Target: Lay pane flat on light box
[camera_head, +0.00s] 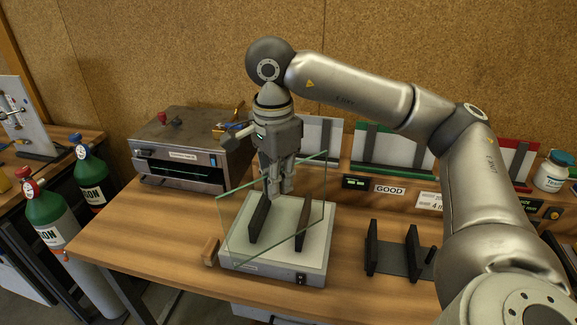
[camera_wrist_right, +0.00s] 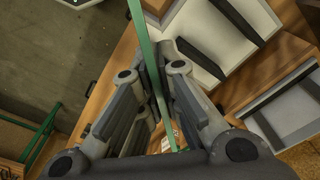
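The glass pane (camera_head: 236,214), clear with green edges, stands upright over the light box (camera_head: 284,261). The light box has a pale top and two black brackets, a left one (camera_head: 259,218) and a right one (camera_head: 303,225). My right gripper (camera_head: 281,190) points down at the middle of the pane's top edge. In the right wrist view the pane's green edge (camera_wrist_right: 144,42) runs between the fingers (camera_wrist_right: 164,62), which look closed on it. I cannot tell whether the pane's lower edge touches the light box. My left gripper is not in view.
A grey oven-like machine (camera_head: 185,155) stands behind on the left. Racks with white and green panels (camera_head: 390,150) line the back. A black two-plate stand (camera_head: 395,252) is right of the light box. Green gas bottles (camera_head: 48,212) stand off the table's left side.

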